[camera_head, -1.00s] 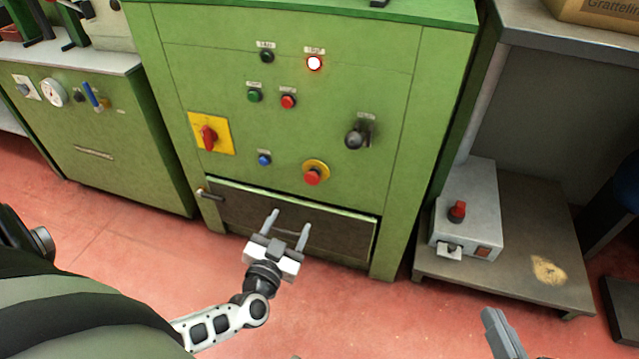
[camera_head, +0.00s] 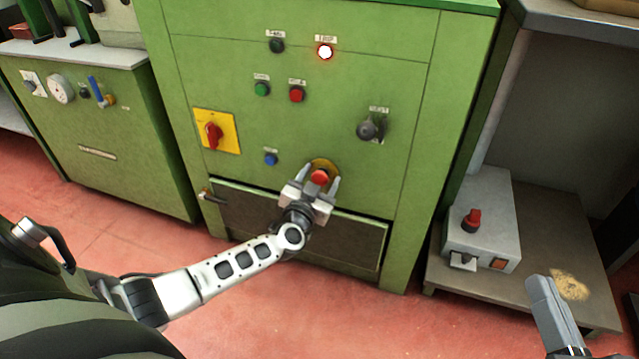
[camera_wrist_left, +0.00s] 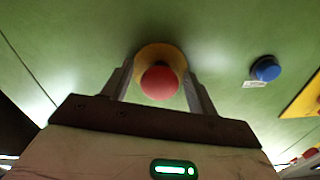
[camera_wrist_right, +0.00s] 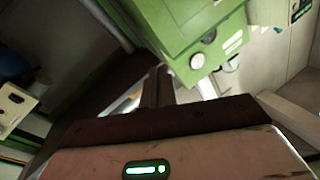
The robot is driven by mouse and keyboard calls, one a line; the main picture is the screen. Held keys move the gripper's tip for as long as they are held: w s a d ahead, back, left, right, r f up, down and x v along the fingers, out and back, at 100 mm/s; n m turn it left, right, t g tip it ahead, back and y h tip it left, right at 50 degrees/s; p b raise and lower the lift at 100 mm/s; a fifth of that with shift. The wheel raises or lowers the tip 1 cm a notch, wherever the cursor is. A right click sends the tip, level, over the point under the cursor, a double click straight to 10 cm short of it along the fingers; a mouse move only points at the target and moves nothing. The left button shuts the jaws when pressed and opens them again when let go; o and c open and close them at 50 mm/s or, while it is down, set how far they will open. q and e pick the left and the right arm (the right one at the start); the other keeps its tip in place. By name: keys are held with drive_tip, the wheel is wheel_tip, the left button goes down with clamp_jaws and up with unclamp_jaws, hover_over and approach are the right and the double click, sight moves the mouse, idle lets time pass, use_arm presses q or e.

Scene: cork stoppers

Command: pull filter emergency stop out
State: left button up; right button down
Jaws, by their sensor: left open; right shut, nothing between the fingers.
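The emergency stop is a red mushroom button (camera_head: 320,177) on a yellow round plate (camera_head: 324,164), low on the front of the green cabinet (camera_head: 400,185). My left gripper (camera_head: 317,180) is open, with one finger on each side of the red button. In the left wrist view the red button (camera_wrist_left: 160,82) sits between the two fingers, with gaps visible beside it. Whether a finger touches it I cannot tell. My right gripper (camera_head: 545,300) is shut and empty, low at the right, away from the cabinet; its fingers also show in the right wrist view (camera_wrist_right: 158,85).
A red rotary switch on a yellow plate (camera_head: 215,132) and a blue button (camera_head: 270,159) are left of the stop. A black knob (camera_head: 369,129) is up to the right. A grey box with a red knob (camera_head: 483,225) stands on a low table (camera_head: 435,270).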

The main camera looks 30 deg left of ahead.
use_arm(q)
drive_tip(key=shift+c, duration=0.3)
use_arm(e)
drive_tip(key=shift+r, duration=0.1)
use_arm(q)
clamp_jaws()
drive_tip(key=shift+s+r+p, duration=0.1)
drive_tip(key=shift+r+p, duration=0.05)
drive_tip(key=shift+p, duration=0.25)
drive_tip(key=shift+s+d+p, duration=0.2)
drive_tip(key=shift+s+p, duration=0.35)
drive_tip(key=shift+p, duration=0.25)
drive_tip(key=shift+f, duration=0.25)
drive_tip(key=shift+c, duration=1.2)
unclamp_jaws()
drive_tip(key=o, duration=0.3)
drive_tip(key=shift+s+r, duration=0.1)
use_arm(e)
drive_tip(key=f, duration=0.1)
drive_tip(key=s+g, duration=0.1)
drive_tip(key=f+m+g, duration=0.1)
drive_tip(key=shift+s+a+f+h, duration=0.25)
drive_tip(key=shift+f+h, duration=0.05)
drive_tip(key=shift+h, duration=0.1)
